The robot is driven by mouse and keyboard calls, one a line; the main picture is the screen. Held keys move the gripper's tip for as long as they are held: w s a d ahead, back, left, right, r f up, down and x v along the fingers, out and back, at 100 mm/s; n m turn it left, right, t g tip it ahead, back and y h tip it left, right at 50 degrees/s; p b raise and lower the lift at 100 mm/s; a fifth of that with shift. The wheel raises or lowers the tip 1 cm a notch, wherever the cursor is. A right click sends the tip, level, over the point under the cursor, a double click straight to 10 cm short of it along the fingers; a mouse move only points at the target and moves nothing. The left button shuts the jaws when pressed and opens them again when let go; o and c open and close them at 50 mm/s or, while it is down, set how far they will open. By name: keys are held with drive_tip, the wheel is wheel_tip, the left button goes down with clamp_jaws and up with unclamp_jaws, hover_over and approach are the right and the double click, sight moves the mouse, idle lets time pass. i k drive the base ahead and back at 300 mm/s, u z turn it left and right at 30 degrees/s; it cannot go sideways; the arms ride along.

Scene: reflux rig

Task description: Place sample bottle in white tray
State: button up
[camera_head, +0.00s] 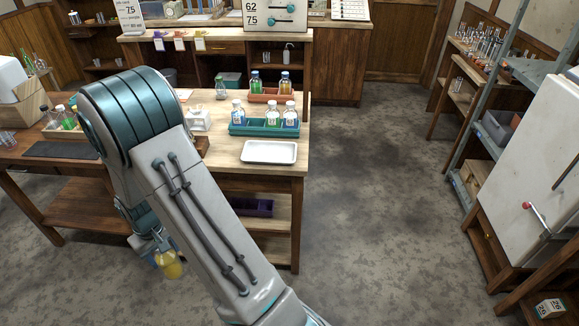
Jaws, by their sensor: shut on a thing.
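The white tray (269,152) lies empty on the wooden table, near its front right corner. My gripper (160,250) is low at the left, in front of the table and below its top, partly hidden by my arm. It is shut on a sample bottle (169,265) with yellow contents, which hangs clear of the table. The bottle's upper part is hidden by the gripper.
A teal rack (264,130) with several bottles stands right behind the white tray, and an orange rack (270,97) with bottles is farther back. The table's front edge (270,172) lies between gripper and tray. Open floor (370,200) is to the right.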

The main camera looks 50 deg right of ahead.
sight(270, 154)
drive_tip(key=k, duration=0.4)
drive_tip(key=z, duration=1.2)
drive_tip(key=i, duration=0.2)
